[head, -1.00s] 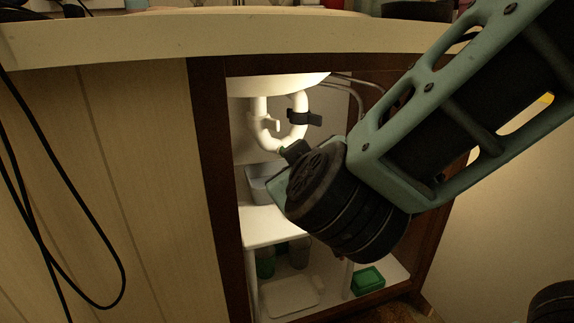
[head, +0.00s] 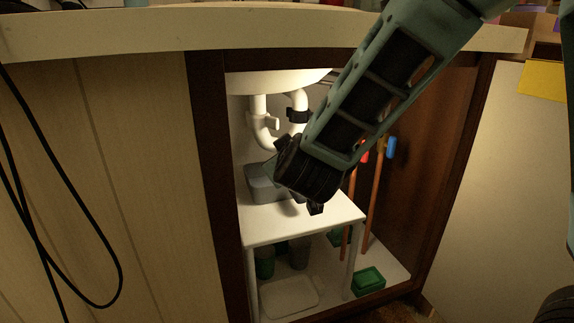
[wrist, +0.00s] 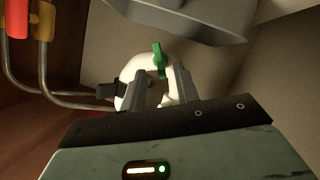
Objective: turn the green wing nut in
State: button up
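The green wing nut (wrist: 158,58) shows in the wrist view in front of the white drain pipe (wrist: 131,70). My gripper (wrist: 162,70) is open, with its two grey fingers apart. The wing nut appears in the gap near the fingertips; whether they touch it I cannot tell. In the head view the white pipe (head: 262,133) hangs under the sink basin (head: 275,82). My arm reaches into the cabinet from the upper right there. My fingers and the wing nut cannot be made out in that view.
A grey bin (head: 262,181) stands on a white shelf (head: 300,222). Red (wrist: 17,18) and yellow (wrist: 43,20) handles on bent pipes are at left in the wrist view. A dark collar (head: 298,115) rings the pipe. The cabinet frame (head: 210,180) bounds the opening on the left.

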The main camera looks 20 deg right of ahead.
jog(key=shift+b+x, duration=0.4)
jog(key=shift+x, duration=0.95)
